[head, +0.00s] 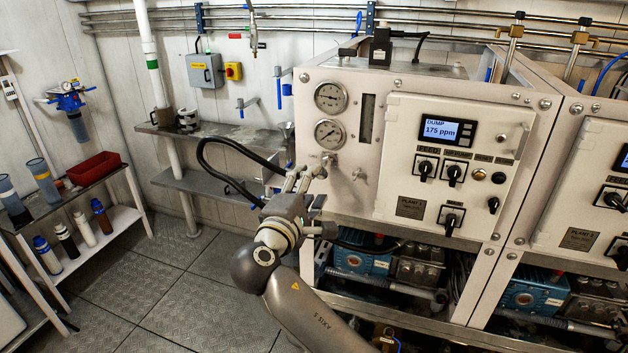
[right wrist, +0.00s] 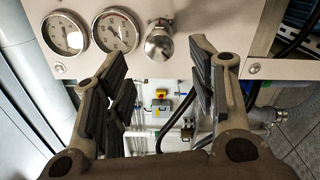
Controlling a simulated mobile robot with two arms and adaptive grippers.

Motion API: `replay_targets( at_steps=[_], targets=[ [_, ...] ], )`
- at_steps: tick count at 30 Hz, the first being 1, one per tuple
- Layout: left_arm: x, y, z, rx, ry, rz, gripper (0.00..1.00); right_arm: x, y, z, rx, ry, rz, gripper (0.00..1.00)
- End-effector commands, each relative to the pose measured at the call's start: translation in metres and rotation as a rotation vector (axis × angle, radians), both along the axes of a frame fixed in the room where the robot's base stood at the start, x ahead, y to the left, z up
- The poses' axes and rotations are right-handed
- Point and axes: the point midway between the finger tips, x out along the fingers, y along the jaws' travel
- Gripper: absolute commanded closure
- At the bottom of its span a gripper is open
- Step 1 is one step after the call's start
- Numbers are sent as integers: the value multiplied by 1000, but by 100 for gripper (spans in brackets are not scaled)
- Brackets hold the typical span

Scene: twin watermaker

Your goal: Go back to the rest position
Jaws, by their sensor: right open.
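My right gripper (head: 306,176) is in front of the left part of the watermaker panel (head: 454,108), just below the two gauges. In the right wrist view the same gripper (right wrist: 157,62) has its fingers spread wide, with nothing held between them. A silver valve knob (right wrist: 158,42) shows beyond the fingertips, near the two gauges; whether a finger touches it I cannot tell. In the head view the fingers partly cover this area. My left gripper is in neither view.
A shelf unit with bottles and a red bin (head: 94,168) stands at the far left. The floor (head: 175,275) between is clear.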

Motion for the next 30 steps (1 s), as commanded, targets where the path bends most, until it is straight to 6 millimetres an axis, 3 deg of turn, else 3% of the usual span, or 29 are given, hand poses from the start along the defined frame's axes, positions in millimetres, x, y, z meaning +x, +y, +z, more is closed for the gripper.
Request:
replay_targets(
  at_steps=[10, 14, 17, 23, 26, 30],
  targets=[
    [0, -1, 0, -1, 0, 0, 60, -2, 0, -1, 0, 2, 0, 48],
    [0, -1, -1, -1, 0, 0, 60, 4, -4, -29, 14, 49, 8, 48],
    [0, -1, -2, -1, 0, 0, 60, 13, -10, -83, 48, 137, 26, 48],
    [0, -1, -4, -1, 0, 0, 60, 8, -34, -233, 189, 370, 54, 48],
    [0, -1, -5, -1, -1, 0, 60, -9, -48, -308, 281, 482, 48, 48],
    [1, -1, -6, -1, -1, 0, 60, -49, -69, -406, 422, 626, 18, 48]
  ],
)
